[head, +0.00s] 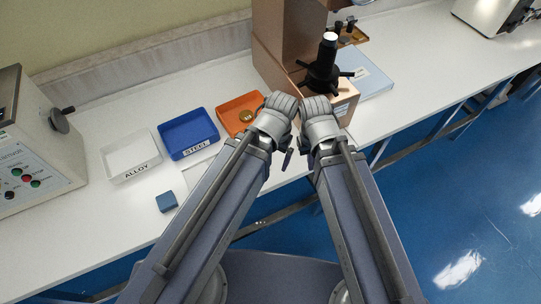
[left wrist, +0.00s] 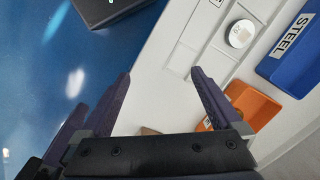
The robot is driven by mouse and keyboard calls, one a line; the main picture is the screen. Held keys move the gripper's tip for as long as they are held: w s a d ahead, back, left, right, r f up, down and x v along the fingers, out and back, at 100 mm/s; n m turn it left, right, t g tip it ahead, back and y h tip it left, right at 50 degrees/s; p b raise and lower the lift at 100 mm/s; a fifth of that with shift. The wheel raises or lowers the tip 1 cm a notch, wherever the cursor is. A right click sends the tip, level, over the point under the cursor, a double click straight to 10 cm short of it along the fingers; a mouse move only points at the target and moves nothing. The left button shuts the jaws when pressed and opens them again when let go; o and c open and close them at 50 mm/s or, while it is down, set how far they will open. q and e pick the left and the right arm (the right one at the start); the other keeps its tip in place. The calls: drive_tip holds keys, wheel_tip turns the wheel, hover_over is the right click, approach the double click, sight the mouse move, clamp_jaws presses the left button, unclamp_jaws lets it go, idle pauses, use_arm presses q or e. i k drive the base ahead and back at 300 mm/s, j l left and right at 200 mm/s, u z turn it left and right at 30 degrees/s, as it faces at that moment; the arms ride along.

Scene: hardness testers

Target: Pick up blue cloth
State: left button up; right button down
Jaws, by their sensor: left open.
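A small blue folded piece (head: 166,201), which looks like the blue cloth, lies on the white bench near its front edge, in front of the labelled trays. My left gripper (left wrist: 160,76) is open in the left wrist view, with nothing between its fingers. The cloth is not visible in that view. In the head view the left wrist is at the centre, to the right of the cloth and well apart from it. My right gripper (head: 319,112) is beside it; its fingers are hidden or too small to read.
White ALLOY (head: 131,172), blue STEEL (head: 188,153) and orange (head: 241,129) trays stand behind the cloth. A grey tester (head: 35,160) is at left and a brown one (head: 283,45) at back centre. A light blue flat item (head: 366,75) lies beside it.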

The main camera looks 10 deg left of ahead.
sight(167, 202)
drive_tip(key=k+u, duration=0.1)
drive_tip(key=u, duration=1.55)
drive_tip(key=k+l+z, duration=0.1)
drive_tip(key=k+z, duration=0.15)
drive_tip(key=k+l+z, duration=0.2)
drive_tip(key=k, duration=0.2)
